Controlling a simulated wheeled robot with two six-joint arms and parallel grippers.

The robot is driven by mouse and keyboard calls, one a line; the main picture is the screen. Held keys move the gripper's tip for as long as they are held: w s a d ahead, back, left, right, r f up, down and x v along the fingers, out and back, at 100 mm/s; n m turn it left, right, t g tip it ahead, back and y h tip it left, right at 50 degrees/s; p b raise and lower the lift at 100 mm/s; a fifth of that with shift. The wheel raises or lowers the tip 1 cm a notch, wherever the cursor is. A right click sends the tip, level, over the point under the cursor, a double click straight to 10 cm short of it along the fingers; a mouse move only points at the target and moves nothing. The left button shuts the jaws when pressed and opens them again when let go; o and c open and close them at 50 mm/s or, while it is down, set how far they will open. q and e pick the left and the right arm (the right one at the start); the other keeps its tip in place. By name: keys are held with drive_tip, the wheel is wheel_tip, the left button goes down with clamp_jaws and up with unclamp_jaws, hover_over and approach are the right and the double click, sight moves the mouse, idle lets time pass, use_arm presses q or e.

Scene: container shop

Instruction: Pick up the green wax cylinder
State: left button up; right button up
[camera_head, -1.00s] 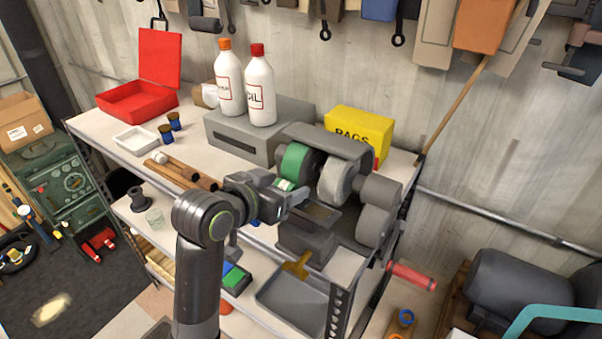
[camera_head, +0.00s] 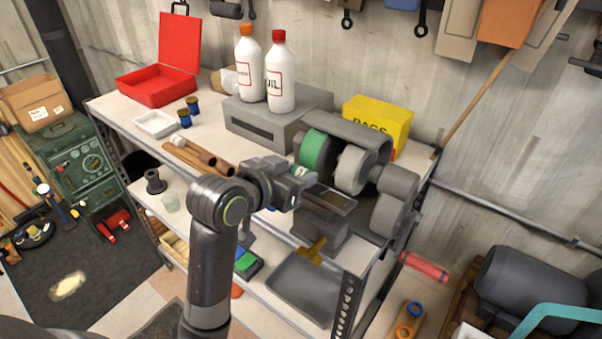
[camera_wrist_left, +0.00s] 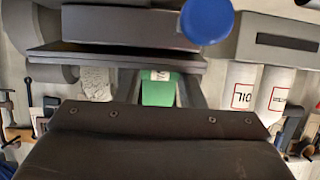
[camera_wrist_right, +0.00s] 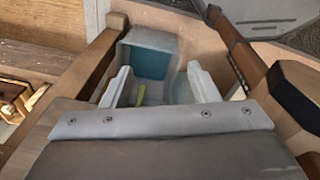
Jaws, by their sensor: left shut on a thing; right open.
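My left gripper (camera_head: 306,181) is shut in front of the bench grinder in the head view. In the left wrist view, a green cylinder with a white label, the green wax cylinder (camera_wrist_left: 158,92), sits between its fingers. In the head view only a small part of it shows at the fingertips; the gripper hides the rest. The green wheel (camera_head: 314,150) of the grinder is just behind the gripper; I cannot tell the gap. My right gripper is outside the head view; in the right wrist view it (camera_wrist_right: 160,78) is open, with nothing held.
The grinder's white wheel (camera_head: 351,168) and grey guard are close right of the gripper. A grey box (camera_head: 262,128) bears two white bottles. A yellow rags box (camera_head: 378,122) stands behind. A grey tray (camera_head: 300,285) lies below. A blue round thing (camera_wrist_left: 207,18) shows in the left wrist view.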

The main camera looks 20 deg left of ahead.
use_arm(q)
drive_tip(key=shift+r, duration=0.15)
wheel_tip(320, 180, up, 10)
drive_tip(key=b, duration=0.1)
drive_tip(key=shift+f, duration=0.25)
idle(0.4)
